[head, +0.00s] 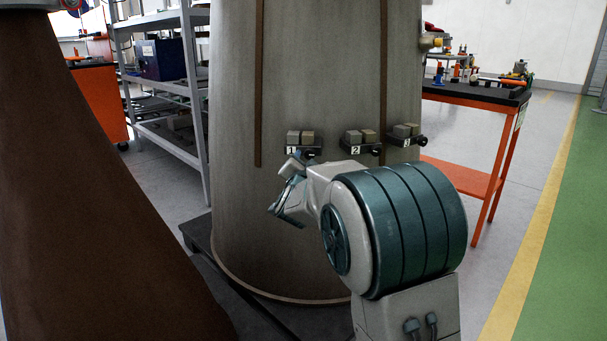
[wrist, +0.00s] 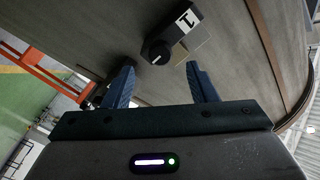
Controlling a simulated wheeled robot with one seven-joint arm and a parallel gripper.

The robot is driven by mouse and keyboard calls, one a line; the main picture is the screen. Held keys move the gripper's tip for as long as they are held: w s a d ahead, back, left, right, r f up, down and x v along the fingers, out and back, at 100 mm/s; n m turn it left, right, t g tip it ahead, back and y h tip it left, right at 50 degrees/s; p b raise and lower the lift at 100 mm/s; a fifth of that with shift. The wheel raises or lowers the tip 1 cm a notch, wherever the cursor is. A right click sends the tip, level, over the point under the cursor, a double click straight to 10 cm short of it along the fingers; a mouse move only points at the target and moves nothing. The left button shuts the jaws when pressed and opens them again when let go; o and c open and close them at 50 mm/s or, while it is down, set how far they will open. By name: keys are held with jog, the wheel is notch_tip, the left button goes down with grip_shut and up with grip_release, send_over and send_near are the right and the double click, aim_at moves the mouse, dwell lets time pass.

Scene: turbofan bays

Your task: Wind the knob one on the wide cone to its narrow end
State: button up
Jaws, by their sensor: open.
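The wide cone (head: 322,70) is a large grey-beige body in the middle of the head view, with three numbered units on its wall. Knob one (wrist: 158,51) is black with a short white line on its face, beside a white label "1" (wrist: 187,20). In the wrist view it lies just beyond and between my gripper's (wrist: 160,70) two blue fingers, which are apart and do not visibly touch it. In the head view my gripper (head: 288,198) is below the unit labelled "1" (head: 291,151). A pale patch (wrist: 203,50) beside the knob is partly hidden by a finger.
Unit two (head: 360,145) and a third unit (head: 405,136) sit to the right on the cone. Brown vertical strips (head: 259,80) run down it. A dark brown cone (head: 80,200) stands at left. An orange bench (head: 475,92) is at right, metal shelving (head: 165,20) behind left.

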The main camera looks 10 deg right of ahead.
jog(key=p+v, duration=0.1)
jog(key=v, duration=0.7)
jog(key=shift+p, duration=0.35)
jog(key=s+a+r+n+g+y+p, duration=0.2)
jog(key=s+r+n+g+y+p, duration=0.4)
jog(key=s+r+p, duration=0.9)
jog(key=s+d+r+n+g+p, duration=0.2)
jog(key=s+r+g+p, duration=0.2)
jog(key=s+p, duration=0.5)
jog(key=s+d+r+n+g+h+p, duration=0.1)
jog(key=s+d+r+n+g+p, duration=0.1)
jog(key=s+p, duration=0.8)
notch_tip(320, 180, up, 2)
jog(key=d+g+p, duration=0.1)
jog(key=g+p, duration=0.1)
jog(key=shift+d+r+n+g, duration=0.25)
jog(key=shift+d+n+g, duration=0.05)
jog(key=shift+w, duration=0.1)
